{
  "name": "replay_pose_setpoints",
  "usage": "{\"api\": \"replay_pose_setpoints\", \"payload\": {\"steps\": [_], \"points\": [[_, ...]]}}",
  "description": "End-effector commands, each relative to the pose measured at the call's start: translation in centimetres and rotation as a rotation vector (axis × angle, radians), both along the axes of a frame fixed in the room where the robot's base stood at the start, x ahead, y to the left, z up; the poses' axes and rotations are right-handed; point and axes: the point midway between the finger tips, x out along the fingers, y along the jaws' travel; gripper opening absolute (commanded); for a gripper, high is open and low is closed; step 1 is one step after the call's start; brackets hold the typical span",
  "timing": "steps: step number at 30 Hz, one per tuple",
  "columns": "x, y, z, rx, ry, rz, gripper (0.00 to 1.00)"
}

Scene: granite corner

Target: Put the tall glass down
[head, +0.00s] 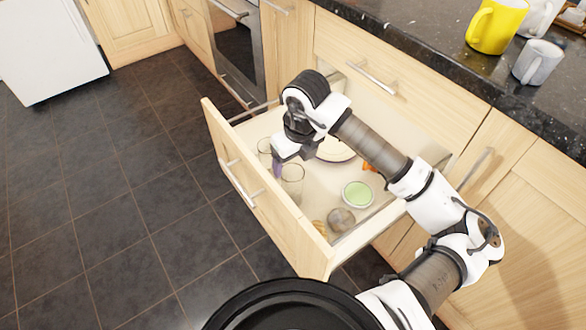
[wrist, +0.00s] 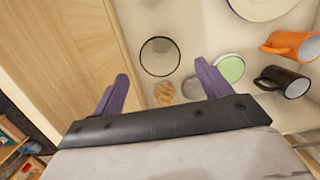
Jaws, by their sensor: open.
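A clear tall glass (head: 292,180) stands upright in the open drawer (head: 262,205), close to its front panel. A second clear glass (head: 264,148) is partly hidden behind my gripper; I cannot tell for sure which one the task names. My gripper (head: 278,172) is over the drawer, beside the nearer glass. In the wrist view my gripper (wrist: 162,76) has its purple fingers spread wide with nothing between them. A glass (wrist: 160,56) shows there from above as a dark round rim, just beyond the fingertips and apart from them.
The drawer also holds a pale plate (head: 335,150), a green bowl (head: 357,194), a grey round item (head: 341,220), a bread-like item (wrist: 164,94), an orange mug (wrist: 290,44) and a black mug (wrist: 285,80). Yellow (head: 497,25) and grey (head: 537,62) mugs stand on the counter (head: 440,45).

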Motion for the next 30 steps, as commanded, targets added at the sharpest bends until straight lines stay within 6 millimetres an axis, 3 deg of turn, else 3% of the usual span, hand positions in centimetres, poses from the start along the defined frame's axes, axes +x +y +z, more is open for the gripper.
{"api": "replay_pose_setpoints", "payload": {"steps": [6,24,26,30], "points": [[-0.2,-0.2,2.3,0.0,-0.001,-0.001,0.77],[-0.3,-0.2,2.8,0.002,0.0,-0.001,0.77],[-0.3,-0.2,3.5,0.001,-0.001,-0.001,0.77],[-0.3,-0.3,7.0,0.001,-0.001,-0.001,0.77]]}}
